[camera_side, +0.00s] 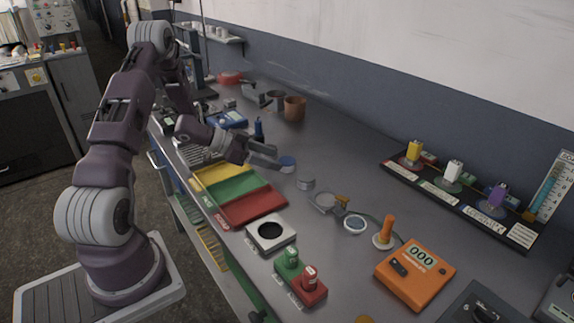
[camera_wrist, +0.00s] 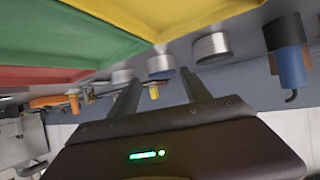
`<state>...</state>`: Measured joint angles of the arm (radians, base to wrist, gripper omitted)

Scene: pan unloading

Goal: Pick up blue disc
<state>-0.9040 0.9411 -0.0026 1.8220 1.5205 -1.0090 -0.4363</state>
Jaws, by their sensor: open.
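The blue disc (camera_side: 288,162) is a short round piece lying on the grey bench, just beyond my fingertips in the side view. In the wrist view a low disc with a bluish edge (camera_wrist: 161,66) shows ahead, between the lines of my two fingers; it looks like the same disc. My gripper (camera_side: 272,157) is low over the bench, with its fingers apart and nothing between them. In the wrist view my gripper (camera_wrist: 158,86) also shows as two separated dark fingers. I cannot tell whether a fingertip touches the disc.
A grey disc (camera_side: 306,184) stands near the blue one. Yellow, green and red trays (camera_side: 251,206) lie close to my gripper. A white box with a dark round opening (camera_side: 270,233), an orange meter (camera_side: 415,272) and a dark blue upright item (camera_side: 259,130) are also on the bench.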

